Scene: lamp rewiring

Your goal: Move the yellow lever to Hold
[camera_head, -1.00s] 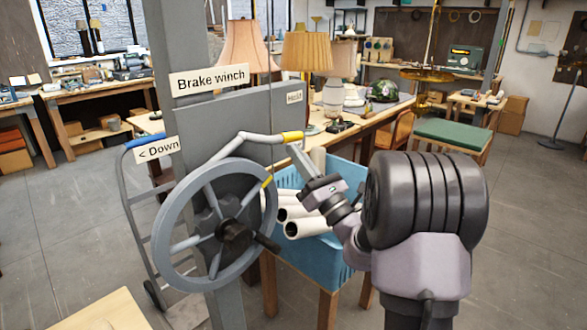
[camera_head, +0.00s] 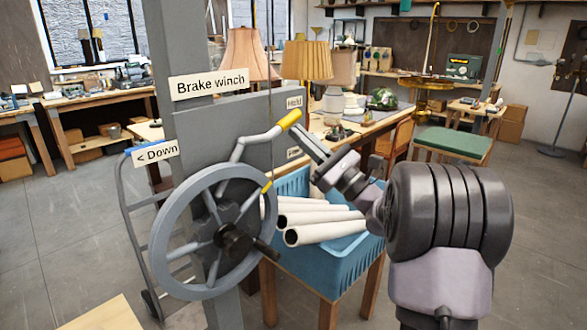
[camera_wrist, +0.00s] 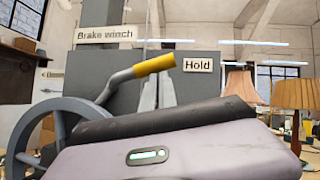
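The lever is a bent grey rod with a yellow grip (camera_head: 289,120) on the side of the grey winch housing. Its grip points up and right, just below the "Hold" label (camera_head: 294,102). In the wrist view the yellow grip (camera_wrist: 154,66) lies just left of the Hold label (camera_wrist: 198,65). My gripper (camera_head: 298,134) is at the grip from below and right, its fingertips close to or touching it. Finger opening is unclear, and contact is partly hidden.
A grey handwheel (camera_head: 218,236) stands in front of the housing, left of my arm. A blue crate (camera_head: 345,262) with white rolls sits below my arm. A second label (camera_head: 293,153) is partly readable. Workbenches with lamps stand behind.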

